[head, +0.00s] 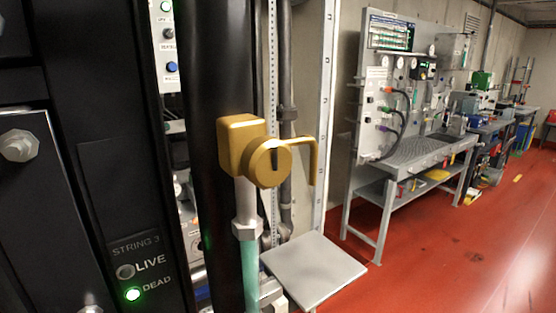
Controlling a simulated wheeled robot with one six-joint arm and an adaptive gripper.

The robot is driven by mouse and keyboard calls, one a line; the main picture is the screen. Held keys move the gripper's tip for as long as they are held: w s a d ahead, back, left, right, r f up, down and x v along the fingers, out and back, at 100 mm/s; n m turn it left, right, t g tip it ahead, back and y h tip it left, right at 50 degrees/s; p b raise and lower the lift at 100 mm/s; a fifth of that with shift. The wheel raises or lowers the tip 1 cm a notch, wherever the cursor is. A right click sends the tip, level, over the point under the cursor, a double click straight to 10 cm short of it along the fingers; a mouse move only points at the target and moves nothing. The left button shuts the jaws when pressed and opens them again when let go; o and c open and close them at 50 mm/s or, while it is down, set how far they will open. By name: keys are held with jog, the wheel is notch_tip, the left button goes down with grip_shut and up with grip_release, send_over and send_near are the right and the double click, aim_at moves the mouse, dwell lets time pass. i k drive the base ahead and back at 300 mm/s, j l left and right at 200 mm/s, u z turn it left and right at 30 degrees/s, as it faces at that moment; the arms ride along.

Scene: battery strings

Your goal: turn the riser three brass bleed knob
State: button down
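A brass bleed knob (267,162) sits at the centre of the head view, on a brass block (239,143) on top of a vertical pipe. The pipe below has a grey hex fitting (246,228) and a green lower section (250,275). The black panel at the left is labelled STRING 3; no riser label shows. My gripper is not in view.
The panel's green DEAD lamp (133,294) is lit and the LIVE lamp (126,271) is dark. A grey plate (313,271) juts out below the knob. A metal workbench (425,152) stands behind at right. Red floor (420,260) is open at right.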

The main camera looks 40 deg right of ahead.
aim_at(266, 161)
jog(key=k+l+u, duration=0.15)
jog(key=l, duration=0.3)
jog(key=l+u, duration=0.2)
jog(key=l, duration=0.2)
jog(key=k+l+u, duration=0.15)
jog(key=l, duration=0.25)
jog(key=k+l+u, duration=0.35)
jog(key=l, duration=0.35)
jog(key=k+l+u, duration=0.15)
jog(key=k+l, duration=0.15)
